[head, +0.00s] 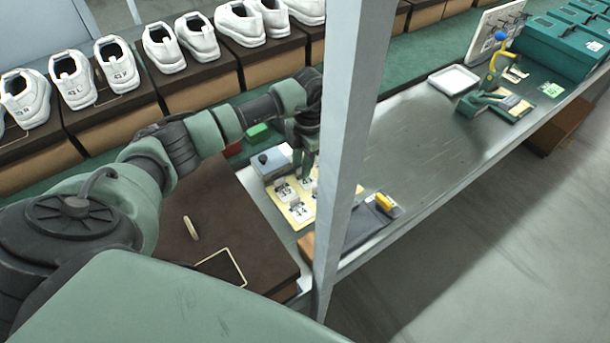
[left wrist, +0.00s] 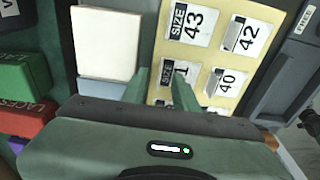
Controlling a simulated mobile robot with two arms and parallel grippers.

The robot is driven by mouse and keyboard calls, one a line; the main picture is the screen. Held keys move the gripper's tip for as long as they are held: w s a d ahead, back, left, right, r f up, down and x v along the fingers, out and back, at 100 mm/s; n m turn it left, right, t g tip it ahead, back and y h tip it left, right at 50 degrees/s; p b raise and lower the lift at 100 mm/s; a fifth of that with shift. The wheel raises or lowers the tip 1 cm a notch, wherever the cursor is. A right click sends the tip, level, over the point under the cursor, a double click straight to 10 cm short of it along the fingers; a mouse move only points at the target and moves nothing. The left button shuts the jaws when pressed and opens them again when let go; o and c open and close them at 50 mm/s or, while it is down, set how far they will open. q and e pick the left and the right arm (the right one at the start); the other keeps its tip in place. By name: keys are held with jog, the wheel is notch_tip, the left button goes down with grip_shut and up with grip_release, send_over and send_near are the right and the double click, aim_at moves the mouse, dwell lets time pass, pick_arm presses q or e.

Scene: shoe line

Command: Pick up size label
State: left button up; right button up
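A pale yellow card (head: 306,220) bears several white size labels and lies on the grey bench left of the post; it also shows in the left wrist view (left wrist: 208,53). There I read a 43 label (left wrist: 190,22), a 42 label (left wrist: 244,36) and a 40 label (left wrist: 226,85). Another label (left wrist: 182,68), its number partly hidden, lies by the right finger. My left gripper (left wrist: 161,88) has its two green fingers apart, over the card's left edge. In the head view it (head: 303,168) points down at the card. My right gripper is not in view.
A white-topped block (left wrist: 105,42) stands just left of the card, with green (left wrist: 22,80) and red blocks beyond. A grey post (head: 350,140) rises close to the right of my left arm. A brown box (head: 222,210) sits in front.

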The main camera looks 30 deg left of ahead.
pick_arm(q)
grip_shut()
jog(key=shift+r, duration=0.15)
notch_tip(320, 180, up, 20)
dwell(0.4)
dwell(0.4)
